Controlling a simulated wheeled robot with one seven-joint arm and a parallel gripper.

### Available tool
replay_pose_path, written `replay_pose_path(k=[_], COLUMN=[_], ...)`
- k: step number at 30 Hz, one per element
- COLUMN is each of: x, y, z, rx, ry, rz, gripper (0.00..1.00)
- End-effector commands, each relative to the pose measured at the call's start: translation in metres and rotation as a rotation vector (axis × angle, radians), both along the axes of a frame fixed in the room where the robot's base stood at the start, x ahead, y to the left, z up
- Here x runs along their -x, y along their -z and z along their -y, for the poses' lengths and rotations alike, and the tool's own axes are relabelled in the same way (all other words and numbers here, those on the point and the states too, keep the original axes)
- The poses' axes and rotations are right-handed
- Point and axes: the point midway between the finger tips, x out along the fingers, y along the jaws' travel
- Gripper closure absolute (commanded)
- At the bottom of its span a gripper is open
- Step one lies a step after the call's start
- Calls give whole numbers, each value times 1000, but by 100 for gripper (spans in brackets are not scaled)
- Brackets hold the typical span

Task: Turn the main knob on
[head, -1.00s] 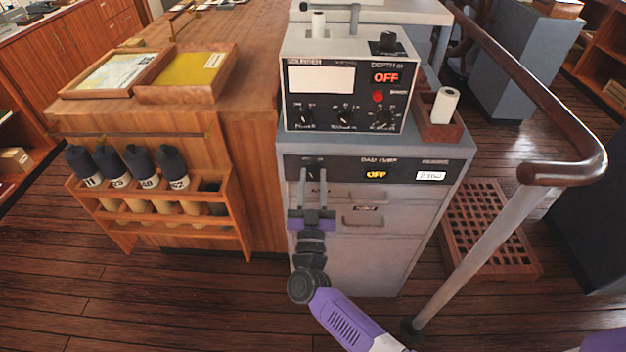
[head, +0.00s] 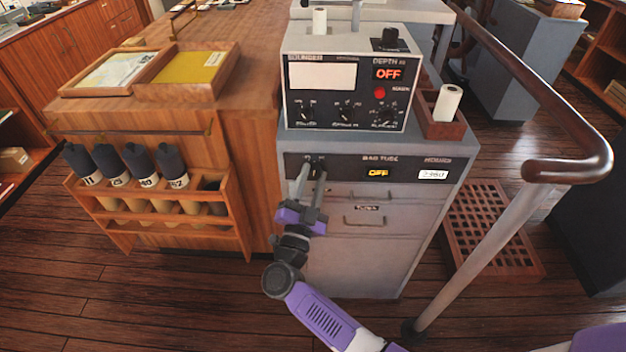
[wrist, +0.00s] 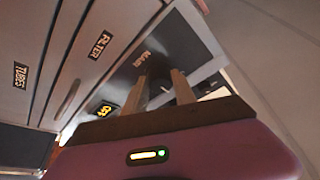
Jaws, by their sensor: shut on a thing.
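The main knob (head: 314,159) is small and dark, at the left end of the black panel (head: 345,171) on the grey cabinet. My gripper (head: 312,167) reaches up to this panel, with its two fingers shut on the knob. In the wrist view, the fingertips (wrist: 160,86) meet the dark panel beside the label MAIN (wrist: 143,58); the knob is mostly hidden between them. The panel's amber display (head: 377,172) reads OFF. It also shows in the wrist view (wrist: 103,109).
A sounder box (head: 322,77) with a red OFF display and several knobs stands above the panel. Drawers (head: 368,220) are below. A wooden rack of dark-capped tubes (head: 160,230) is at left, and a handrail (head: 530,95) at right.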

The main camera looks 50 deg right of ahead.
Motion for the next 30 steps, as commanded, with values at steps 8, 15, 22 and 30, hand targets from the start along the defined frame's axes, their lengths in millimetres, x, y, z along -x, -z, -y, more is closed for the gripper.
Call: replay_pose_path(k=[8,15,22,30], x=[-1,-2,-2,-1], y=[-1,-2,-2,-2], z=[-1,-1,-1,-1], rx=[-149,-242,-289,-305], ry=[-1,-1,0,0], rz=[190,308,369,391], gripper=[100,100,100,100])
